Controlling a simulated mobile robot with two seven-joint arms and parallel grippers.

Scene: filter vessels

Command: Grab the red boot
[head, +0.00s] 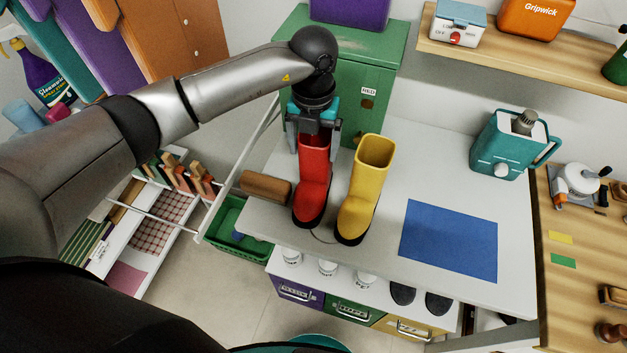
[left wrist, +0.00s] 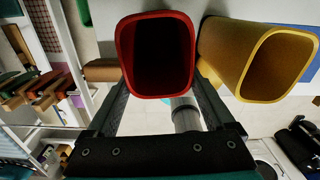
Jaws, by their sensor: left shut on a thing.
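The red boot (head: 314,177) is upright at the white table, with its dark sole towards the front edge. I cannot tell whether its sole touches the table. My left gripper (head: 314,140) comes down from above and is shut on the red boot's upper shaft, one finger on each side. In the left wrist view, the red boot's open top (left wrist: 155,55) lies between the fingers. The yellow boot (head: 362,190) stands close on the right, and its open top (left wrist: 265,60) shows in the left wrist view near the right finger. My right gripper is in neither view.
A brown roll (head: 266,187) lies left of the red boot. A blue mat (head: 449,240) and a teal canister (head: 508,145) are on the right of the white table (head: 425,165). A green cabinet (head: 350,70) stands behind. Bare table lies between the yellow boot and the canister.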

